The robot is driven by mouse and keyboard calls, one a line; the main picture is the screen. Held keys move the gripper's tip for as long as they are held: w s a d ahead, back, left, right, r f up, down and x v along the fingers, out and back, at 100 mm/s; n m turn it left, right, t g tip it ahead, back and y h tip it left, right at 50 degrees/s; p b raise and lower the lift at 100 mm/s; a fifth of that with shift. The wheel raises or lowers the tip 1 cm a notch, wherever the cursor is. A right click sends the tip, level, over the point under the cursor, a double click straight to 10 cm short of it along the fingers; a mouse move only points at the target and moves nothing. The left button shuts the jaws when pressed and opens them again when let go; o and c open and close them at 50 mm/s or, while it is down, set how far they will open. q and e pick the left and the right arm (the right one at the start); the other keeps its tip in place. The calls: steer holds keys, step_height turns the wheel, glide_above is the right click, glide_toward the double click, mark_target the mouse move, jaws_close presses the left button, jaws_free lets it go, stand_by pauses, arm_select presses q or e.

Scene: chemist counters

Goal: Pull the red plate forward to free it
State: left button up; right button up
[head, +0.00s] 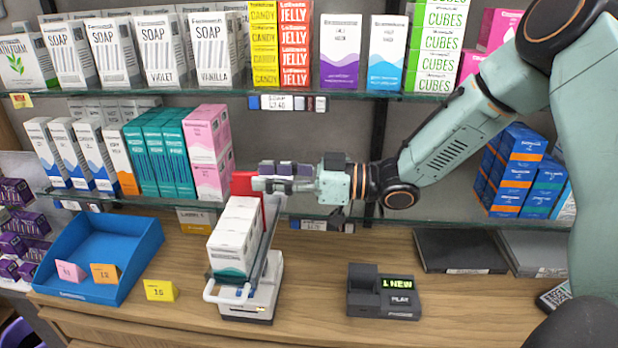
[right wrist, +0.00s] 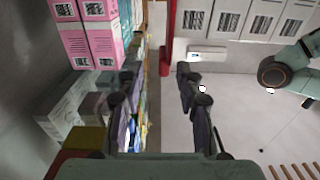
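The red plate (head: 242,183) stands upright at the back of a tilted white-and-grey dispenser (head: 247,309), behind a row of white boxes (head: 233,238). My right gripper (head: 262,185) reaches in from the right at the height of the plate's top, and its fingers hide part of the plate. In the right wrist view the red plate (right wrist: 167,45) shows as a narrow upright bar between the lines of the two spread fingers (right wrist: 155,75). The gripper is open. My left gripper is not in view.
A blue tray (head: 128,235) with price cards lies left of the dispenser. A small dark display unit (head: 383,292) stands to its right. Shelves of boxes rise behind; pink boxes (head: 209,150) stand close to the gripper. The wooden counter (head: 320,260) is bare between dispenser and display.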

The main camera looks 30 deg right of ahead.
steer(key=v, duration=0.7)
steer(key=shift+s, duration=0.15)
steer(key=shift+d, duration=0.1)
steer(key=shift+s+d, duration=0.1)
steer(key=shift+d, duration=0.05)
stand_by(0.6)
